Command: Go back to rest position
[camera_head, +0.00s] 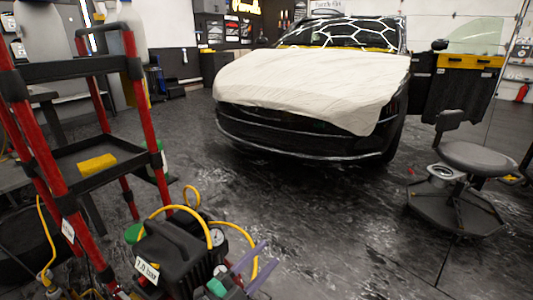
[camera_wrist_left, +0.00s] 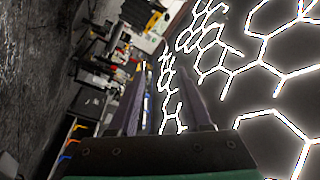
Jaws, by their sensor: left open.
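My left gripper (camera_head: 252,264) shows at the bottom centre of the head view, with purple-grey fingers and a green part behind them. In that view it appears in front of the black compressor. In the left wrist view my left gripper (camera_wrist_left: 166,92) has its two fingers apart, with nothing held between them. My right gripper is in neither view.
A black compressor (camera_head: 170,252) with yellow hoses and a red-and-black cart (camera_head: 100,158) stand at left. A dark car (camera_head: 300,143) with a white cover (camera_head: 310,85) is ahead. A stool (camera_head: 470,157) is at right. The dark floor (camera_head: 330,225) between them is clear.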

